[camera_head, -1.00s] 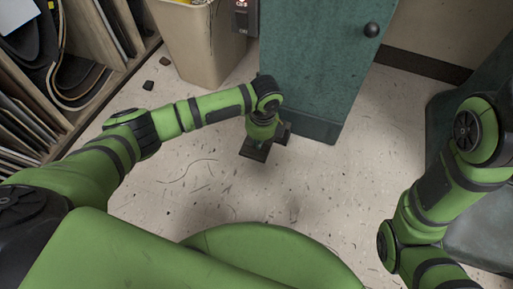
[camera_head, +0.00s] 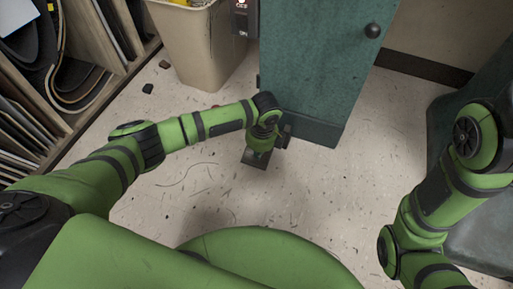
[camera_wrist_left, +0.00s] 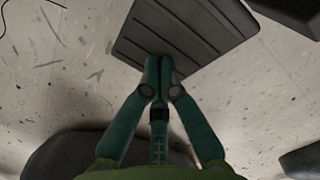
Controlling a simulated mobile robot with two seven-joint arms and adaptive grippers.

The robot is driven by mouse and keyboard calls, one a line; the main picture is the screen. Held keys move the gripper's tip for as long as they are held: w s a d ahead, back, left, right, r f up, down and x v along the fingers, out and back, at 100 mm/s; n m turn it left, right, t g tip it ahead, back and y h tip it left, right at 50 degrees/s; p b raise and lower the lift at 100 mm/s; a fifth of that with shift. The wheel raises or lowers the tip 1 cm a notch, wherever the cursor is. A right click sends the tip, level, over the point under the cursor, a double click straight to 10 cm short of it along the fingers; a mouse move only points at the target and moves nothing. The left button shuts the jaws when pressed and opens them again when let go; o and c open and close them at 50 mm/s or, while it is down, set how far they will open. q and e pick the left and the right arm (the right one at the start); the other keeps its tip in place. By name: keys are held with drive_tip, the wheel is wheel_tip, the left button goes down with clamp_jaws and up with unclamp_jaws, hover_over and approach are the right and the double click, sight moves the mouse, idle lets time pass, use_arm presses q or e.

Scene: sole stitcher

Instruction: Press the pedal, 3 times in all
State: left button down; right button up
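The pedal is a dark ribbed plate low over the speckled floor, in front of the teal cabinet. In the head view its near part (camera_head: 255,162) shows below my left wrist. In the left wrist view the ribbed plate (camera_wrist_left: 205,25) fills the top middle. My left gripper (camera_wrist_left: 159,62) has its two teal fingers together at the tips, empty, over the plate's near edge. I cannot tell whether the tips touch it. In the head view the left gripper (camera_head: 262,143) is mostly hidden under its wrist. My right gripper is out of view.
The teal cabinet (camera_head: 315,70) stands right behind the pedal. A beige bin (camera_head: 200,50) is at the back left, beside a wooden rack (camera_head: 100,75) of sheets. Dark scraps (camera_head: 147,88) lie on the floor. Floor right of the pedal is clear.

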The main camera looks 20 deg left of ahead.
use_arm(q)
drive_tip(key=shift+s, duration=0.15)
drive_tip(key=d+p, duration=0.1)
drive_tip(key=p, duration=0.1)
drive_tip(key=s+d+r+p, duration=0.1)
drive_tip(key=shift+s+d+r+p, duration=0.1)
drive_tip(key=shift+d+r+p, duration=0.1)
drive_tip(key=shift+p, duration=0.2)
drive_tip(key=shift+s+d+f, duration=0.1)
drive_tip(key=shift+d, duration=0.05)
drive_tip(key=shift+f, duration=0.15)
wheel_tip(320, 180, up, 12)
drive_tip(key=d, duration=0.1)
drive_tip(key=shift+s, duration=0.25)
idle(0.5)
